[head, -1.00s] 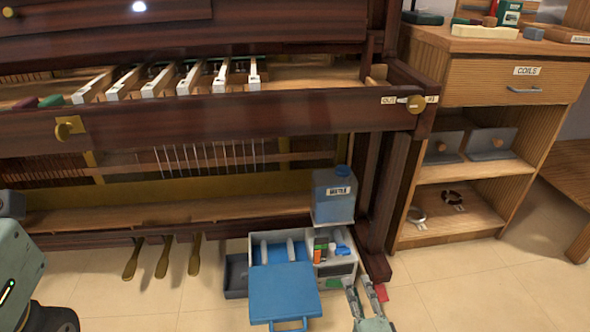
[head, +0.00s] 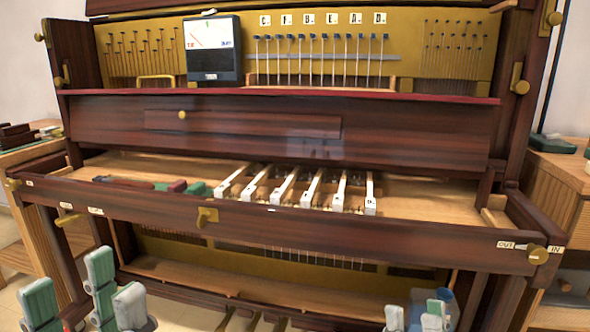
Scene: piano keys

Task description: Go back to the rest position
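The upright piano (head: 300,110) fills the head view, with its front open and several white keys (head: 312,190) on the key bed. My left gripper (head: 72,285) is at the lower left, in front of the piano. Its green-grey fingers point up and stand apart, with nothing seen between them. My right gripper (head: 416,316) is at the bottom edge, right of the middle. Its fingertips stand apart and look empty; the rest of it is cut off by the frame. Neither gripper visibly touches the piano.
A dark meter box (head: 214,48) stands on the piano. Red and green blocks (head: 190,188) lie left of the keys. The front rail (head: 330,222) carries brass latches. Wooden cabinets stand left (head: 28,155) and right (head: 560,175). A bluish container is partly hidden behind the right gripper.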

